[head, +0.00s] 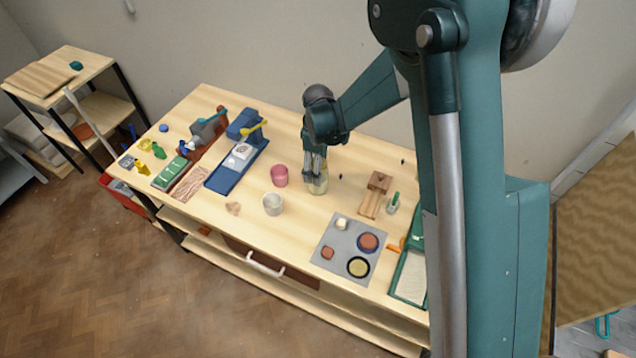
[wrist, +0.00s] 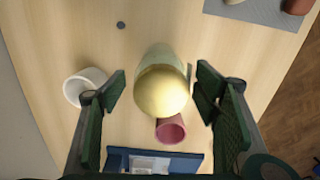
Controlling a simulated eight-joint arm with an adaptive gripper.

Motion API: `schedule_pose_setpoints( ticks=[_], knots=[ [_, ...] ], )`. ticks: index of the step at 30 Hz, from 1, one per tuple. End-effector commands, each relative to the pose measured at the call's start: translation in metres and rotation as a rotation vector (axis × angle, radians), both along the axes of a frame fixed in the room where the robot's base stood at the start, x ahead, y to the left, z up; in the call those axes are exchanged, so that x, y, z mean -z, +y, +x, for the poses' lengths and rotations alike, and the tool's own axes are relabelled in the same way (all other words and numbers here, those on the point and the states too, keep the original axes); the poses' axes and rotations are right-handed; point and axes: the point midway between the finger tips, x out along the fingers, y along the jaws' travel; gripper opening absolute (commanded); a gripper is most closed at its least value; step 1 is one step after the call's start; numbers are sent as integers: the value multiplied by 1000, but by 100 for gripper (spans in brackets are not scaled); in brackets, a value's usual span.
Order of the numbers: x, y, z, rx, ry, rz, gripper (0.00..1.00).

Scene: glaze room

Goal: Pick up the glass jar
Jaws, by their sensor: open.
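The glass jar (head: 318,186) stands on the wooden table, partly hidden by my gripper (head: 315,165) above it. In the wrist view the jar (wrist: 156,58) is pale green and clear, with a rounded yellow top or content (wrist: 162,92); I cannot tell which. My gripper (wrist: 160,82) is open, with one dark green finger pad on each side of the jar in that view. A gap shows between the jar and each pad.
A pink cup (head: 279,175) and a white cup (head: 272,204) stand close to the jar on its left. On the right are a wooden block piece (head: 378,182) and a grey mat (head: 343,236) with several small items.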

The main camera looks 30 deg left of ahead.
Motion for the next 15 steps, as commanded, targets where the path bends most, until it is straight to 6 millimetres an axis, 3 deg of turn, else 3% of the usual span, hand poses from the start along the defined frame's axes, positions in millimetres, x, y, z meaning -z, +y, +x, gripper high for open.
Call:
schedule_pose_setpoints(
  ticks=[8, 15],
  knots=[
    [4, 0, 0, 0, 0, 0, 61],
    [22, 0, 0, 0, 0, 0, 61]
  ],
)
